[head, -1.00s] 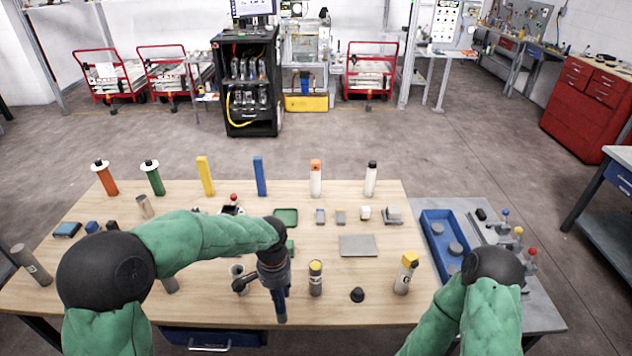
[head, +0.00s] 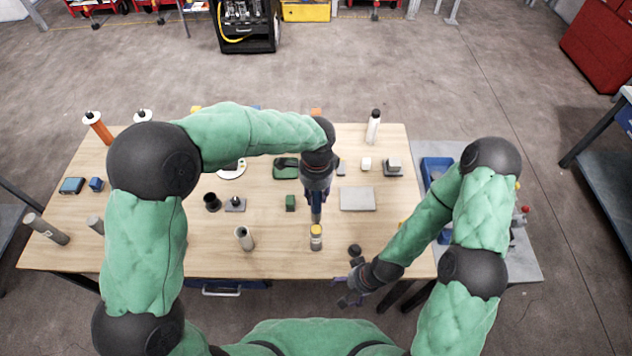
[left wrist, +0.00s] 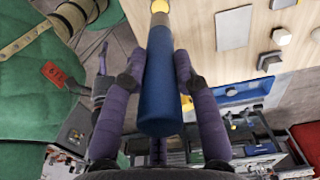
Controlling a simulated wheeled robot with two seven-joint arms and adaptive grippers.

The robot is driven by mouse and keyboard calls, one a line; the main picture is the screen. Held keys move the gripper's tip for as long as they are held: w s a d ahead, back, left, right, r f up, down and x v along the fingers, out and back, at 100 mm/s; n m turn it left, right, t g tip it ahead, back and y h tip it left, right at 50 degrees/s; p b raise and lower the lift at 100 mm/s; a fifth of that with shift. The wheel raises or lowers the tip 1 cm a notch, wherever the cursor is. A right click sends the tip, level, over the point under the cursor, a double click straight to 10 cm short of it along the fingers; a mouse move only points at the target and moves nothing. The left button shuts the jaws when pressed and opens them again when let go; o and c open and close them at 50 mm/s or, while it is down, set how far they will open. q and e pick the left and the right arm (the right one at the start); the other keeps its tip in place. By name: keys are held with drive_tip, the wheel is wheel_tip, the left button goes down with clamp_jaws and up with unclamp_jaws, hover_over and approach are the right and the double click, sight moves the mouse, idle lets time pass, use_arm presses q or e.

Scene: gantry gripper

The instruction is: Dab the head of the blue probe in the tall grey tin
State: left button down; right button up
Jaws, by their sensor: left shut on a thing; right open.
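My left gripper (head: 316,196) is shut on the blue probe (head: 316,214) and holds it pointing down above the middle of the table. The left wrist view shows the probe (left wrist: 160,85) between both fingers. The tall grey tin (head: 245,240) stands upright and open-topped near the front edge, left of the probe. My right gripper (head: 349,291) is open and empty, in front of the table's front edge.
A green block (head: 290,203), a dark cup (head: 212,202) and a grey plate (head: 357,198) stand farther back. A blue tray (head: 432,166) is at the right, partly behind my right arm.

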sight(316, 207)
use_arm(q)
drive_tip(key=shift+s+f+b, duration=0.1)
drive_tip(key=shift+f+b, duration=0.25)
drive_tip(key=shift+f, duration=0.15)
drive_tip(key=shift+f+b, duration=1.8)
drive_tip(key=shift+f, duration=1.25)
drive_tip(key=shift+r, duration=0.1)
drive_tip(key=shift+r+p, duration=2.3)
drive_tip(key=shift+r, duration=1.2)
drive_tip(key=shift+f, duration=0.1)
